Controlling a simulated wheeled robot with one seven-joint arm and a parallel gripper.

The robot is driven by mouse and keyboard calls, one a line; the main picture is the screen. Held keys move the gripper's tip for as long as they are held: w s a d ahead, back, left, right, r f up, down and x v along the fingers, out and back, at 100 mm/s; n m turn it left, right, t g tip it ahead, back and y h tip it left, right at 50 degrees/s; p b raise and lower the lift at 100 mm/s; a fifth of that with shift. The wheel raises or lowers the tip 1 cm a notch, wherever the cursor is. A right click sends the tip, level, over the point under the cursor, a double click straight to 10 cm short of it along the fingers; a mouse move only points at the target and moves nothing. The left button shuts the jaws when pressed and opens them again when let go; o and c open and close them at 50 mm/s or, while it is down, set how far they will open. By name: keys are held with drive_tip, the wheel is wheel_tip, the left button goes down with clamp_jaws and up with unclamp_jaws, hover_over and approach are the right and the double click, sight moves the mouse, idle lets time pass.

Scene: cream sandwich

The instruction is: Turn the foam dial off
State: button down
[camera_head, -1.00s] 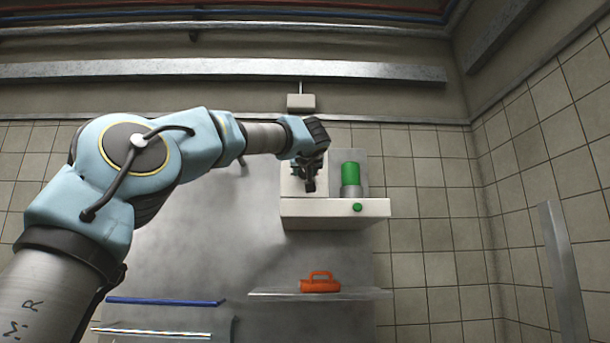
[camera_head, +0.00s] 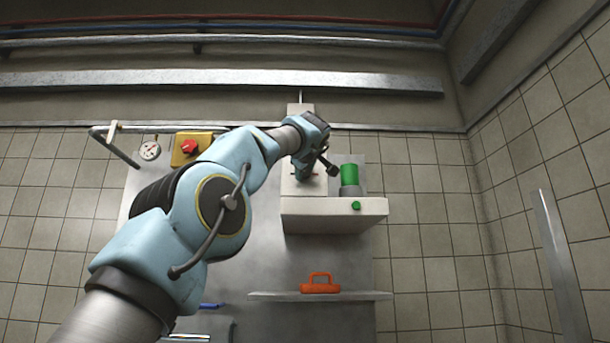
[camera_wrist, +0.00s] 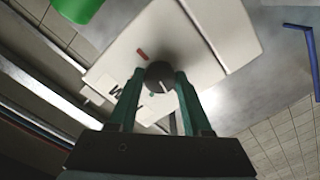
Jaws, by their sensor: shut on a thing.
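The foam dial (camera_wrist: 160,76) is a dark round knob with a pale line on its face. It sits on the white front panel (camera_wrist: 190,45) of a machine, between a red mark (camera_wrist: 141,54) and a small green mark (camera_wrist: 152,95). My gripper (camera_wrist: 162,80) is shut on the dial, with a green finger on each side of it. In the head view my gripper (camera_head: 312,172) is at the white machine (camera_head: 300,207), left of its green cylinder (camera_head: 349,175). The dial itself is hidden there behind my gripper.
A green button (camera_head: 356,206) is on the machine's lower front. An orange handled thing (camera_head: 320,284) rests on a shelf (camera_head: 270,296) below. A red knob on a yellow box (camera_head: 178,157) and a round gauge (camera_head: 150,151) are on the left. A tiled wall closes the right.

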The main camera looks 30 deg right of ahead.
drive_tip(key=shift+n, duration=1.2)
drive_tip(key=shift+c, duration=1.7)
unclamp_jaws()
